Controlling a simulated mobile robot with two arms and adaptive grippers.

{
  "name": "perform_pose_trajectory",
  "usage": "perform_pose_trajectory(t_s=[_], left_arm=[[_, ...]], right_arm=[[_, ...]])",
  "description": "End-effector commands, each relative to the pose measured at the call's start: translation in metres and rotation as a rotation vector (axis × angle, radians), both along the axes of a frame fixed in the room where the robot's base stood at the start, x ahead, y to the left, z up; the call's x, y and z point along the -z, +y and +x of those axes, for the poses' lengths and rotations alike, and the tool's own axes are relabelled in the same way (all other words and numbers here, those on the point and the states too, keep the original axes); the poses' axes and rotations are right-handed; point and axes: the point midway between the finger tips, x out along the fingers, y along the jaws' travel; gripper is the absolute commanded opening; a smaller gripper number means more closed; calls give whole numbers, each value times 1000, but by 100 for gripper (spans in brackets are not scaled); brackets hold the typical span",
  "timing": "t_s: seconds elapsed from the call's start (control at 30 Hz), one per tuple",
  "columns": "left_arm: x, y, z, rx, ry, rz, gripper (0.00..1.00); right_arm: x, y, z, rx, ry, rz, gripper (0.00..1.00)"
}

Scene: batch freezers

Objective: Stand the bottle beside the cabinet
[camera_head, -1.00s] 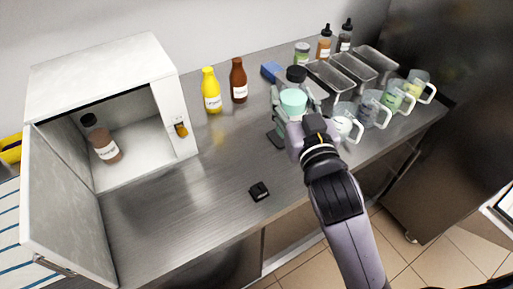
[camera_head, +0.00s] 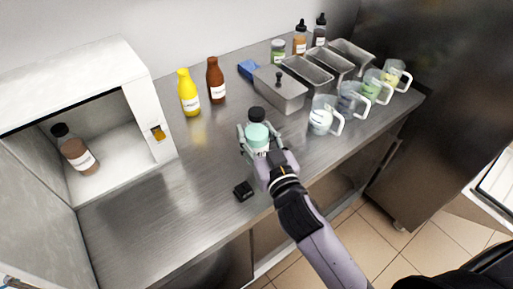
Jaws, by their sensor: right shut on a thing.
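My right gripper (camera_head: 256,147) is shut on a bottle with a black cap and mint-green body (camera_head: 257,132). The bottle looks about upright over the middle of the steel counter; I cannot tell whether its base touches the surface. The gripper hides its lower part. The white cabinet (camera_head: 149,104) stands to the left with its door open, well apart from the held bottle. Inside it stands a brown bottle with a black cap (camera_head: 76,151).
A yellow bottle (camera_head: 188,93) and a brown-red bottle (camera_head: 216,80) stand at the back. A small black object (camera_head: 243,191) lies near the front edge. Steel bins (camera_head: 306,74) and clear jugs (camera_head: 322,115) stand right. The counter between cabinet and gripper (camera_head: 190,165) is mostly clear.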

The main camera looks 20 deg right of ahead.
Motion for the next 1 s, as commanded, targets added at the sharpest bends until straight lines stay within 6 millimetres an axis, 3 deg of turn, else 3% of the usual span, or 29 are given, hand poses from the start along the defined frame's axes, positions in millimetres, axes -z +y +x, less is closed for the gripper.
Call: perform_pose_trajectory(t_s=[0.3,0.77,0.8,1.0], left_arm=[[8,0,-2,0,4,1,29],[11,1,-2,0,4,1,29],[10,1,-2,0,4,1,29],[10,1,-2,0,3,2,29]], right_arm=[[40,0,0,0,-1,1,9],[49,0,0,-1,-3,0,9],[49,0,0,-1,0,-1,49],[48,0,0,-1,0,-1,62]])
